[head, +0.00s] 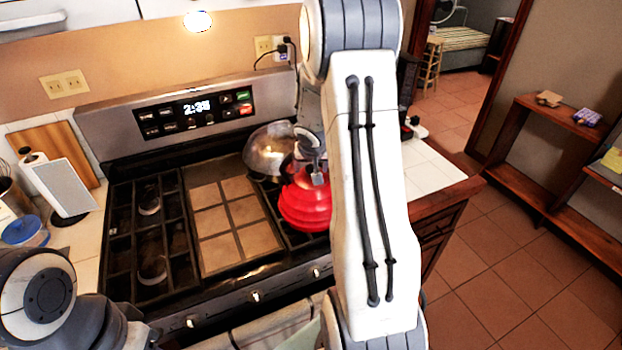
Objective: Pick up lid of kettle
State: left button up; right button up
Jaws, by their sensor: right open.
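A red kettle (305,205) stands on the right side of the stove (237,222). Its upper part is partly covered by my right gripper, so I cannot make out the lid clearly. My right gripper (314,172) is open at the top of the kettle, partly hidden behind my right arm. I cannot tell whether it touches the kettle. My left arm shows at the lower left, and its gripper is not in view.
A shiny metal dome-shaped vessel (268,150) sits behind and left of the kettle. A white tablet-like panel (60,187) and a blue-lidded container (24,231) stand on the left counter. Clear white counter (430,170) lies right of the stove.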

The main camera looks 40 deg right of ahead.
grip_shut()
jog(key=shift+r, duration=0.1)
